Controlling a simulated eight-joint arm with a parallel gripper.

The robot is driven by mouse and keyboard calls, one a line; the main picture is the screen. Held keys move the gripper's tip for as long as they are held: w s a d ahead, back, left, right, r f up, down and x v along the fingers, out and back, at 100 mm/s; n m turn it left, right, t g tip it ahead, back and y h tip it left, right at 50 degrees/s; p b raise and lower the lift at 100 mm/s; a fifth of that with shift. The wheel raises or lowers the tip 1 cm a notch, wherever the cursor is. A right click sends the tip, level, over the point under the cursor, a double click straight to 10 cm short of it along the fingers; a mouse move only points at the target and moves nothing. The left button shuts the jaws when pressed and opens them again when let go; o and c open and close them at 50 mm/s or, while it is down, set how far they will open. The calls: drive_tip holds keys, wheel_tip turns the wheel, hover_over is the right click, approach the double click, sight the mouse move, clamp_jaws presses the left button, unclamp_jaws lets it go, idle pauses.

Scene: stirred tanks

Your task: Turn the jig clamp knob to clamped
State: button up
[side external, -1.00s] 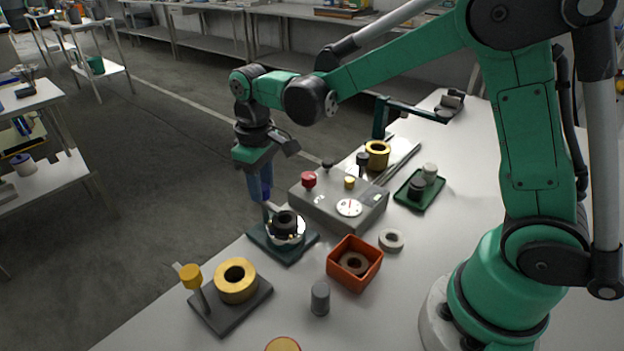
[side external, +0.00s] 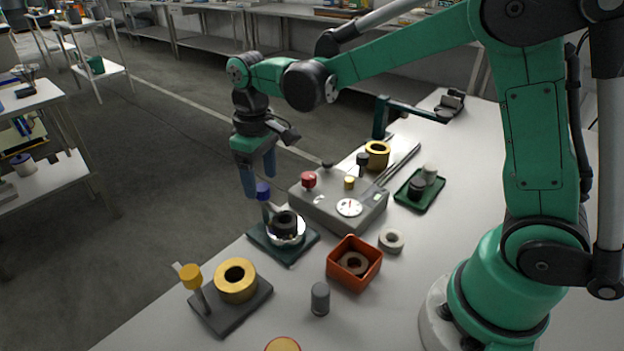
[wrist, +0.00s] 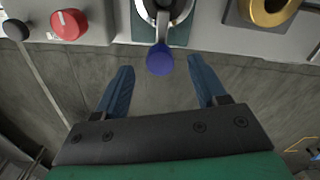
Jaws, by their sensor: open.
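A blue knob (side external: 263,191) tops a grey lever on a dark green jig base (side external: 262,240) at the table's left edge. The base holds a black ring-shaped part (side external: 285,222) in a shiny seat. My gripper (side external: 260,186) is open and points down above the lever's end. In the wrist view, the blue knob (wrist: 160,59) shows between my two blue fingertips (wrist: 160,68), with a gap on each side. I cannot tell whether the fingertips reach down to the knob's height. A yellow knob (side external: 190,277) stands on another base (side external: 228,311), beside a gold ring (side external: 236,280).
A grey control box (side external: 330,212) with a red knob (side external: 309,180) and a dial stands close behind the jig. An orange bin (side external: 345,272), a grey cylinder (side external: 320,298) and a pale ring (side external: 391,240) are on the near side. Open floor lies left of the table edge.

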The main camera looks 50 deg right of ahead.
drive_tip(key=shift+r, duration=2)
drive_tip(key=shift+s+d+r, duration=0.1)
drive_tip(key=shift+s+r, duration=0.05)
drive_tip(key=shift+s, duration=0.05)
drive_tip(key=s+d+m+t, duration=0.3)
drive_tip(key=s+t, duration=0.4)
drive_tip(key=s, duration=0.3)
drive_tip(key=shift+d, duration=0.15)
